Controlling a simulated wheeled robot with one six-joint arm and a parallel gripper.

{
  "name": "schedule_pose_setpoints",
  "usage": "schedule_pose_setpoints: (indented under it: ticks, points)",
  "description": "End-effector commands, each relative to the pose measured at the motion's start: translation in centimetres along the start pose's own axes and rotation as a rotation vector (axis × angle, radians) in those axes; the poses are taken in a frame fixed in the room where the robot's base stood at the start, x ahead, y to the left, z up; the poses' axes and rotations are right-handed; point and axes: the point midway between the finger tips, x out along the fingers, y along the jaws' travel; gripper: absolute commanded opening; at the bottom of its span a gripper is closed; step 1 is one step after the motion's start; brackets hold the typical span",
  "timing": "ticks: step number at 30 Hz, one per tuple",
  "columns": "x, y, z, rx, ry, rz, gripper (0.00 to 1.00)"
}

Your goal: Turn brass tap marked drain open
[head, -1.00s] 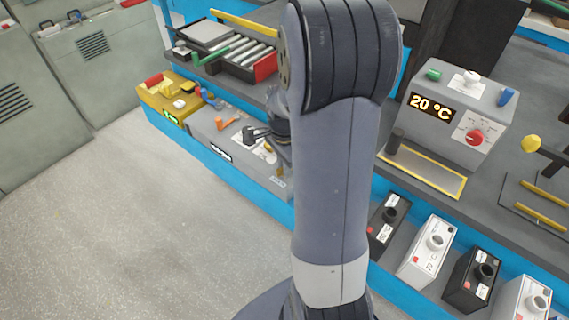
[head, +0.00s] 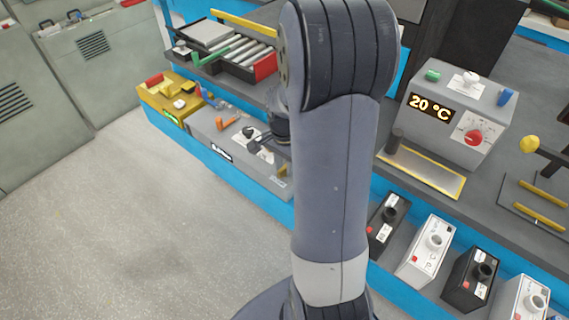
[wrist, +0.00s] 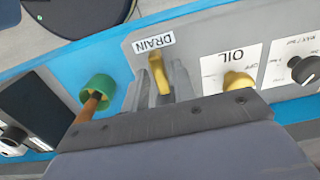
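The brass tap (wrist: 159,82) has a yellow lever handle and sits on a grey panel, beside a white label reading DRAIN (wrist: 153,43). In the wrist view my gripper (wrist: 163,84) has one grey finger on each side of the lever. The fingers look open around it; firm contact cannot be made out. The tap's base is partly hidden by the fingers. In the head view my arm hides most of the gripper and the tap, over the right end of the grey panel box (head: 217,128).
Right of the tap are a yellow knob (wrist: 237,80) under an OIL label and a black knob (wrist: 304,69). A green collar with a brown handle (wrist: 97,92) is close on the left. A heater box showing 20 °C (head: 447,115) stands on the bench; the floor (head: 140,230) is clear.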

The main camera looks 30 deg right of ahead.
Motion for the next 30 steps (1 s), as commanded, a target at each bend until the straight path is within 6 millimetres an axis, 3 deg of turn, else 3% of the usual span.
schedule_pose_setpoints:
  ticks: [3,13,24,30]
  points:
    - [0.0,0.0,0.0,0.001,0.0,0.0,0.35]
    - [-0.8,0.0,0.0,0.001,0.001,-0.001,0.35]
    - [-7.8,-0.1,-0.1,0.001,0.003,-0.004,0.35]
    - [-10.3,0.0,0.0,0.001,0.001,-0.002,0.35]
